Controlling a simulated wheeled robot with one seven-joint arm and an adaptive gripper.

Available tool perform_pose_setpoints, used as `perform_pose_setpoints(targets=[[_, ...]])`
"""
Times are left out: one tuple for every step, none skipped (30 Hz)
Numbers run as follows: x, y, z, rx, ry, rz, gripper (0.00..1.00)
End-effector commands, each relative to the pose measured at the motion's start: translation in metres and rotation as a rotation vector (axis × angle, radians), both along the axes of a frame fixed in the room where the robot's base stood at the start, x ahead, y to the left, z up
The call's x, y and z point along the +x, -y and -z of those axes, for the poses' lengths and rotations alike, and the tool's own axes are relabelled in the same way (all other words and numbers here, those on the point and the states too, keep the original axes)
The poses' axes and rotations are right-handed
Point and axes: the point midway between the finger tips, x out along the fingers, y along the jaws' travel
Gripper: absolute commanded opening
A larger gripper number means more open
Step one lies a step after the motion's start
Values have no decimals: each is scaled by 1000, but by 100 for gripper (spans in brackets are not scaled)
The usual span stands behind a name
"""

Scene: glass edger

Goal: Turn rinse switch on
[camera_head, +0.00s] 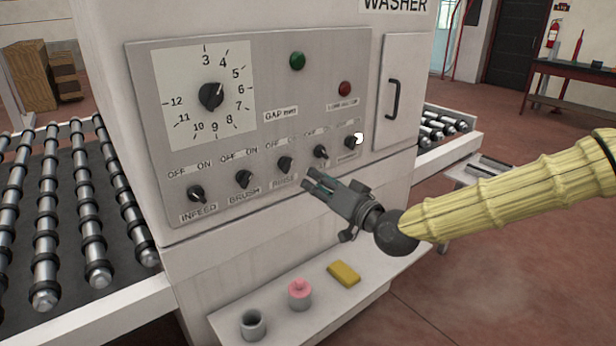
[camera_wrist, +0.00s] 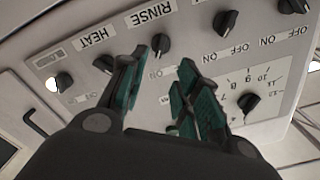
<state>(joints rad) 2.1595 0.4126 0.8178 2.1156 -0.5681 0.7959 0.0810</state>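The rinse switch (camera_head: 285,164) is a dark rotary knob above the RINSE label on the washer's grey panel, third from the left in the head view. In the wrist view, which shows the panel upside down, the rinse knob (camera_wrist: 160,43) appears just beyond the gap between my fingertips. My gripper (camera_head: 312,181) is open, its green-padded fingers apart with nothing between them. In the head view it is just right of and below the rinse knob. The fingers (camera_wrist: 166,60) look apart from the knob. The knob's exact pointer direction is too small to tell.
The brush knob (camera_head: 244,179) is left of rinse, and the heat knob (camera_wrist: 104,64) is on its other side. A large numbered dial (camera_head: 211,96), a green button (camera_head: 297,61) and a red button (camera_head: 345,88) sit above. A shelf (camera_head: 312,309) below holds small items.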

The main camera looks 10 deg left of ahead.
Motion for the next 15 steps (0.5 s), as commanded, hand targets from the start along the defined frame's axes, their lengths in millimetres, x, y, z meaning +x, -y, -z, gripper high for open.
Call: perform_pose_setpoints(targets=[[-4,5,-1,0,0,0,32],[-6,7,-1,0,0,0,32],[-8,10,-1,0,0,0,32],[-9,12,-1,1,0,1,32],[-10,14,0,0,0,1,32],[-11,15,0,0,-1,1,32],[-12,16,0,0,-1,1,32],[-13,16,0,0,-1,-1,32],[-13,17,0,0,-1,-1,32],[-13,17,0,0,-1,-1,32],[-13,17,0,0,-1,-1,32],[-13,17,0,-1,0,-1,32],[-13,17,0,-1,0,-1,32],[-13,17,0,-1,0,-1,32],[-13,17,0,-1,0,-1,32]])
